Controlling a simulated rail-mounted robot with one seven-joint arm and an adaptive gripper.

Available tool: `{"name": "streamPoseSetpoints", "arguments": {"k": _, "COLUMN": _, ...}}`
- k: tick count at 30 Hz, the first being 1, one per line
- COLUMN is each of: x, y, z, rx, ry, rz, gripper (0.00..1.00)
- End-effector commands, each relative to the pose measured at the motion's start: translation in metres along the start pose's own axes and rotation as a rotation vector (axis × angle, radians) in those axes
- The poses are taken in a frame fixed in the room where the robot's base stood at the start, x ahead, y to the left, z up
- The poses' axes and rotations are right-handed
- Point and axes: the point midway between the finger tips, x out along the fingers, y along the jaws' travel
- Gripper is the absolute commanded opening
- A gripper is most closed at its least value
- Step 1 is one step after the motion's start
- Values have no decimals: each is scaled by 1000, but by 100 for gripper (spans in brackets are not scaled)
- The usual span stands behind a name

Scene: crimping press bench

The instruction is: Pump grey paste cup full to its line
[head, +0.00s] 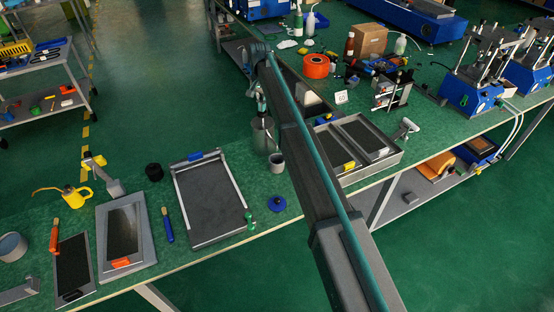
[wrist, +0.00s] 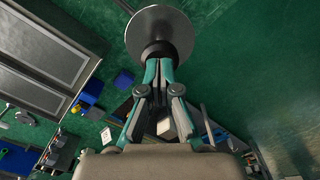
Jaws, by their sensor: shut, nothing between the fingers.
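A grey cup (head: 277,163) stands upright on the green bench. Its fill line and contents are too small to make out. A metal pump canister (head: 263,137) stands just behind it, partly hidden by my arm. My gripper (head: 262,108) points down over the canister's top, fingers shut and empty. In the wrist view, my gripper (wrist: 158,68) has its fingertips together at a black pump head (wrist: 158,48), in front of a round grey lid (wrist: 160,22). I cannot tell whether the tips touch the head. The cup cannot be made out in the wrist view.
A metal tray with dark panels (head: 377,164) sits right. My arm crosses above the bench.

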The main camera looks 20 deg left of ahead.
Motion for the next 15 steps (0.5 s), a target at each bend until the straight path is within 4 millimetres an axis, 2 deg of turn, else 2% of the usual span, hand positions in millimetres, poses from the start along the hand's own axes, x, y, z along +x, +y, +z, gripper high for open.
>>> {"name": "streamPoseSetpoints", "arguments": {"k": 15, "x": 4, "y": 0, "z": 0, "rx": 0, "ry": 0, "rz": 0, "gripper": 0}}
